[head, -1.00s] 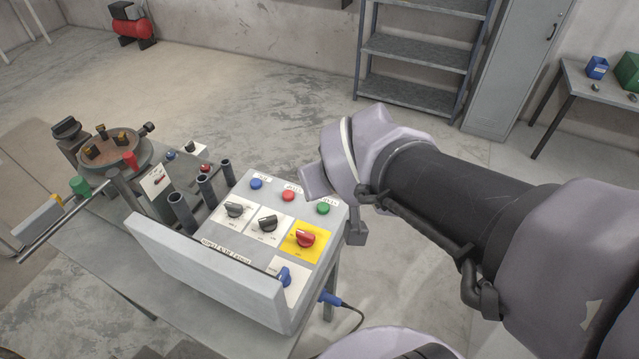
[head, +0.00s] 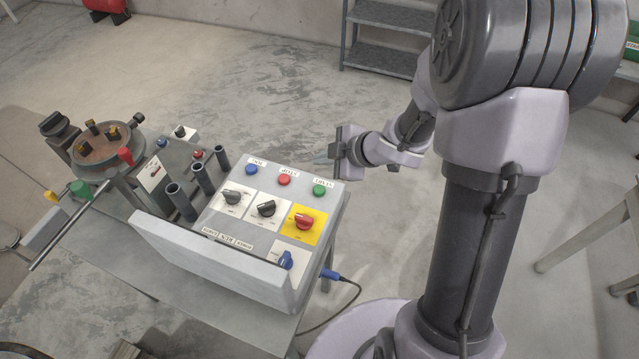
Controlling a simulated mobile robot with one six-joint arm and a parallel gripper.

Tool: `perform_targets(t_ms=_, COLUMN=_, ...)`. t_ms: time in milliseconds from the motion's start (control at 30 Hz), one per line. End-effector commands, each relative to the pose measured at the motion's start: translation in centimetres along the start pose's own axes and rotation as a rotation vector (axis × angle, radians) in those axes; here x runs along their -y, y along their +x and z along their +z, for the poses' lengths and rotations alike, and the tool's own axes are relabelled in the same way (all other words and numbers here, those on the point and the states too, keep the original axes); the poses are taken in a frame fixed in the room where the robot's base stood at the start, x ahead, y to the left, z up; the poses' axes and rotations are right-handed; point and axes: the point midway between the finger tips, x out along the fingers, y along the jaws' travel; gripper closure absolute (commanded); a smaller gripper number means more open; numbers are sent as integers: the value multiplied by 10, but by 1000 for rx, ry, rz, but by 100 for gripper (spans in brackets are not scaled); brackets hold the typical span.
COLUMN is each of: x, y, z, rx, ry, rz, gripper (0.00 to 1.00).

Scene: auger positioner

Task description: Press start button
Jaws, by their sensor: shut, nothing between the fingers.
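The control box (head: 262,212) stands on the table with its sloped panel facing up. Along its far edge sit a blue button (head: 251,170), a red button (head: 284,180) and a green button (head: 319,190), each with a small label behind it. The labels are too small to read surely; the green one is likely the start button. My gripper (head: 322,159) is shut and empty, pointing left. In the picture it shows just above the panel's far right corner, apart from the green button. Its height above the panel cannot be told.
The panel also has two black knobs (head: 267,208), a red knob on a yellow plate (head: 304,221) and a blue knob (head: 285,259). Upright dark tubes (head: 203,177) and a round positioner table (head: 103,150) stand to the left. A cable (head: 349,292) runs from the box's right side.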

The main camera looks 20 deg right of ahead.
Motion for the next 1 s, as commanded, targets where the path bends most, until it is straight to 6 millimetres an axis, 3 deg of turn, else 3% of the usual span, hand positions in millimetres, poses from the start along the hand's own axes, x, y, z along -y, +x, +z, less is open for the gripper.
perform_targets(t_ms=267, x=9, y=12, z=9, rx=1, ry=1, rz=1, gripper=100)
perform_targets(t_ms=733, x=41, y=57, z=42, rx=1, ry=2, rz=1, gripper=100)
perform_targets(t_ms=1000, x=44, y=61, z=45, rx=2, ry=1, rz=2, gripper=100)
